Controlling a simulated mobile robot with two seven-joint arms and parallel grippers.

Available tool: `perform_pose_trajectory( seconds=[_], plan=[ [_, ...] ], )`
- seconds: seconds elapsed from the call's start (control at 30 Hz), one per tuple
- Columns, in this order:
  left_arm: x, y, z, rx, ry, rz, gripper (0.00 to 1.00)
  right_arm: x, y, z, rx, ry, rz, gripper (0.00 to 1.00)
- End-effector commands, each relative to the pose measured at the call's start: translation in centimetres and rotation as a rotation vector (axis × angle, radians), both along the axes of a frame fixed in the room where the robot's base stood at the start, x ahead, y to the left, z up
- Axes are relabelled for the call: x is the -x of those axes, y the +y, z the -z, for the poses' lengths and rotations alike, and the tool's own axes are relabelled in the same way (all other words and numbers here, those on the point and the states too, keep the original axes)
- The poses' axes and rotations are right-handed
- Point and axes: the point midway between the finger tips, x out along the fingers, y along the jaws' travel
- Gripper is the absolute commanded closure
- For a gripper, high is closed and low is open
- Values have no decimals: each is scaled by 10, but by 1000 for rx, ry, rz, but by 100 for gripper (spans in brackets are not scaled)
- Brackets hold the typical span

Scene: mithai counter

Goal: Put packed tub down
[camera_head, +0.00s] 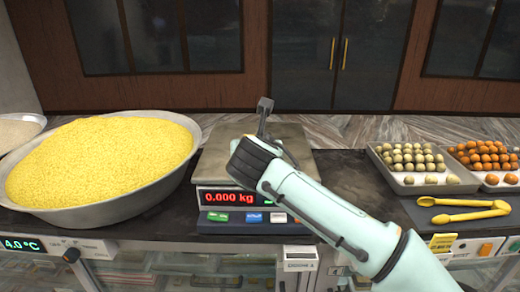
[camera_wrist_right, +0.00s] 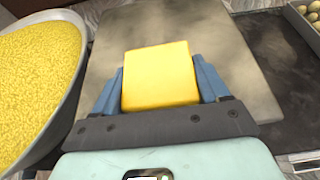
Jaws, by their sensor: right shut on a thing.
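The packed tub (camera_wrist_right: 158,88) shows in the right wrist view as a yellow, box-like thing between the two blue fingers. My right gripper (camera_wrist_right: 160,66) is shut on it, with one finger against each side. In the head view my right gripper (camera_head: 264,122) is over the metal plate of the scale (camera_head: 298,140), and the tub is hidden behind my wrist there. The plate also shows beneath the tub in the right wrist view (camera_wrist_right: 240,75). The scale's red display reads 0.000 kg. I cannot tell the gap between tub and plate. My left gripper is not in view.
A wide metal bowl (camera_head: 105,213) heaped with yellow grains stands close left of the scale. To the right are a tray (camera_head: 425,187) of pale sweet balls, a tray of orange ones (camera_head: 492,186) and yellow tongs (camera_head: 465,213). Dark counter (camera_head: 355,180) is bare between scale and trays.

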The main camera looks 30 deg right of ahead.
Motion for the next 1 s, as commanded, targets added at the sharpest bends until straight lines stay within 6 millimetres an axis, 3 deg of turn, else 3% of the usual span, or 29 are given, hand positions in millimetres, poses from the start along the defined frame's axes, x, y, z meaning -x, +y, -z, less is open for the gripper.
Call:
perform_pose_trajectory(
  seconds=[0.33,0.37,0.4,0.43,0.77,1.0],
  plan=[
    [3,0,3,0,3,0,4,0,0,6,2,1,-1,64],
    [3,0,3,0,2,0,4,0,0,5,2,1,-1,16],
    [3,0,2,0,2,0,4,0,0,5,1,0,0,3],
    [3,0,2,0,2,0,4,0,0,5,1,0,0,0],
    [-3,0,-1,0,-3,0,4,0,0,-2,0,-4,0,0],
    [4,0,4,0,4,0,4,32,20,-17,0,-3,-4,0]
  ],
)
